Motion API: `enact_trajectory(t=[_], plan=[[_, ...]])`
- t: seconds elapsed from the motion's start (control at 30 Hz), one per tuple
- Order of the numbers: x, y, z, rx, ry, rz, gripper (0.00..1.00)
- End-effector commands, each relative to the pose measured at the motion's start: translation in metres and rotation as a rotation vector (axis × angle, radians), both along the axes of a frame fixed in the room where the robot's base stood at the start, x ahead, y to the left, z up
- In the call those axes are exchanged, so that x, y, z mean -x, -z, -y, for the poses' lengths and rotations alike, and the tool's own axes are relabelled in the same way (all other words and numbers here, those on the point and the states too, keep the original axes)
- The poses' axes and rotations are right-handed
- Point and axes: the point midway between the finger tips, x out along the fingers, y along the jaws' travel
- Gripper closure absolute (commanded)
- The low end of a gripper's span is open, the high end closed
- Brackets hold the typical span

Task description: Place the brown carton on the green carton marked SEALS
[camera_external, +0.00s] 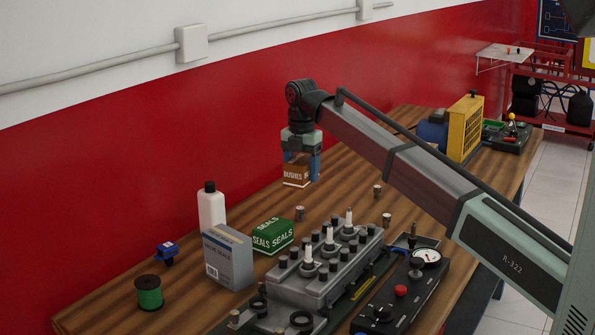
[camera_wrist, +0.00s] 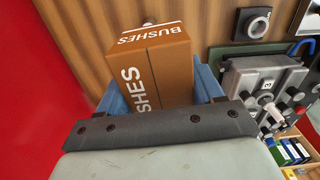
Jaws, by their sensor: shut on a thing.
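The brown carton (camera_external: 296,174), marked BUSHES, is between the blue fingers of my gripper (camera_external: 301,165) in the external view. My gripper is shut on it. The brown carton (camera_wrist: 155,70) also shows in the wrist view, with the blue fingers of my gripper (camera_wrist: 160,92) on both sides. The green carton (camera_external: 273,236) marked SEALS rests on the wooden bench, nearer the camera and left of the held carton. I cannot tell exactly how far the brown carton is above the bench.
A grey box (camera_external: 228,258) and a white bottle (camera_external: 211,208) stand left of the green carton. A grey engine block (camera_external: 325,265) with upright plugs sits close to its right. A green spool (camera_external: 149,292) and a blue part (camera_external: 166,252) lie further left. The red wall runs behind.

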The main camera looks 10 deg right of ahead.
Motion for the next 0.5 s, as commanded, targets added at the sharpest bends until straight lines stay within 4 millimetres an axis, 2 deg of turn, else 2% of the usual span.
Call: enact_trajectory(t=[0.03, 0.2, 0.4, 0.5], plan=[[0.011, -0.006, -0.020, 0.000, -0.027, 0.001, 0.76], [0.046, -0.020, -0.069, -0.001, -0.097, 0.001, 0.76], [0.079, -0.035, -0.103, 0.000, -0.130, 0.001, 0.76], [0.094, -0.041, -0.104, 0.001, -0.096, 0.001, 0.76]])
